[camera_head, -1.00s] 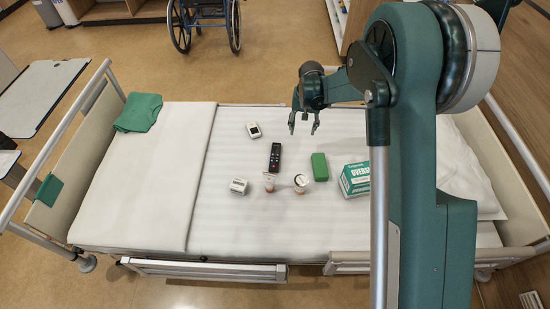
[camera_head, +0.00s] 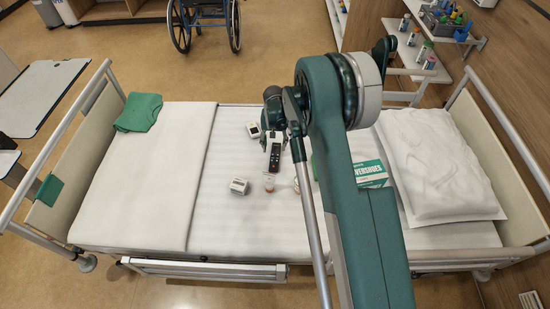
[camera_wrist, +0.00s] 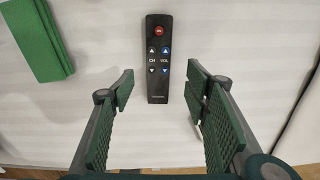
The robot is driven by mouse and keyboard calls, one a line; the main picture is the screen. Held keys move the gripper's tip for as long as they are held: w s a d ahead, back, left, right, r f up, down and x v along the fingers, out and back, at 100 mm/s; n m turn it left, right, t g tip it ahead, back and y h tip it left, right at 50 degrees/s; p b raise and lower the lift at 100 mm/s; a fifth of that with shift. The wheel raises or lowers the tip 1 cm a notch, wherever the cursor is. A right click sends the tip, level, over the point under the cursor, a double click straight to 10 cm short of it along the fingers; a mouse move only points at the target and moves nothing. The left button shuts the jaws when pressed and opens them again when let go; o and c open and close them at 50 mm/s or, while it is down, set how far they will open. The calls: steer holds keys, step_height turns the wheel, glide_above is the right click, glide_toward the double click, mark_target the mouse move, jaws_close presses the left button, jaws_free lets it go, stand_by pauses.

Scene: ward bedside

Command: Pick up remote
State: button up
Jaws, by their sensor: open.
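The remote (camera_head: 275,158) is black with a red button and lies flat on the white bed sheet. In the wrist view the remote (camera_wrist: 158,60) runs lengthwise away from my gripper, with its near end between the fingertips. My gripper (camera_wrist: 160,80) is open, with one green-padded finger on each side of the remote and visible gaps to both. In the head view my gripper (camera_head: 273,138) is over the far end of the remote and hides that part. I cannot tell its exact height above the bed.
My arm hides part of the bed.

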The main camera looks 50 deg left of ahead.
mark_target(275, 157)
steer(key=shift+f, duration=1.3)
steer(key=shift+b, duration=0.3)
steer(key=shift+d+f+b, duration=0.2)
steer(key=shift+f+b, duration=0.6)
steer(key=shift+f, duration=1.85)
steer(key=c, duration=1)
